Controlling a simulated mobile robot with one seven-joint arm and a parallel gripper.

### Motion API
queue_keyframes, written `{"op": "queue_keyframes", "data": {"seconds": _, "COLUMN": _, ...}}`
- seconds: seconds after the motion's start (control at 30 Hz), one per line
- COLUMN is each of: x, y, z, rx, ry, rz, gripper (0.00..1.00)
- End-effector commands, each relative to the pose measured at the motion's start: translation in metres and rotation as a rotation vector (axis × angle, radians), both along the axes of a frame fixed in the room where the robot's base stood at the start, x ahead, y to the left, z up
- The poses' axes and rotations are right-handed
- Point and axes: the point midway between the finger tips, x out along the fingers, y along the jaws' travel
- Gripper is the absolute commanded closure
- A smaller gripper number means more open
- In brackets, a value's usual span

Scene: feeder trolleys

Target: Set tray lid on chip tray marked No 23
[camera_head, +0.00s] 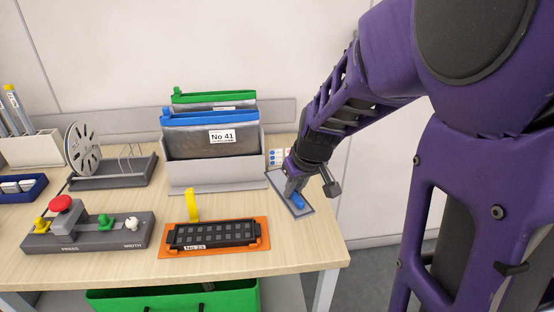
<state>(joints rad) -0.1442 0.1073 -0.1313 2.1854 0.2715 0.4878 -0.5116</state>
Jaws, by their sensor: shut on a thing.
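The chip tray (213,234) is black with rows of square pockets and carries a white "No 23" label at its front left. It sits on an orange base (164,249) near the table's front, with a yellow upright piece at its back left. The tray lid (304,211) is a flat grey rectangle with a blue grip (299,200), at the table's right end. My gripper (295,194) is shut on the lid at its blue grip, to the right of and behind the chip tray. My fingertips are partly hidden, and I cannot tell whether the lid touches the table.
A grey bin (215,178) with a "No 41" pouch stands behind the chip tray. A control box (90,236) with a red button, a reel stand (112,172) and a blue tray (24,187) are to the left. Bare tabletop (300,240) lies right of the orange base.

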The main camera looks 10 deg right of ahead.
Motion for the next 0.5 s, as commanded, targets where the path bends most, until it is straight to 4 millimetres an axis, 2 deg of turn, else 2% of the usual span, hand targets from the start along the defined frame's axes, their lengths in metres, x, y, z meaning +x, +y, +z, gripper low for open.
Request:
{"op": "queue_keyframes", "data": {"seconds": 0.27, "x": 0.003, "y": 0.058, "z": -0.007, "rx": 0.005, "ry": 0.001, "rz": 0.458, "gripper": 1.00}}
{"op": "queue_keyframes", "data": {"seconds": 0.5, "x": -0.005, "y": 0.129, "z": -0.007, "rx": 0.008, "ry": 0.000, "rz": 0.989, "gripper": 1.00}}
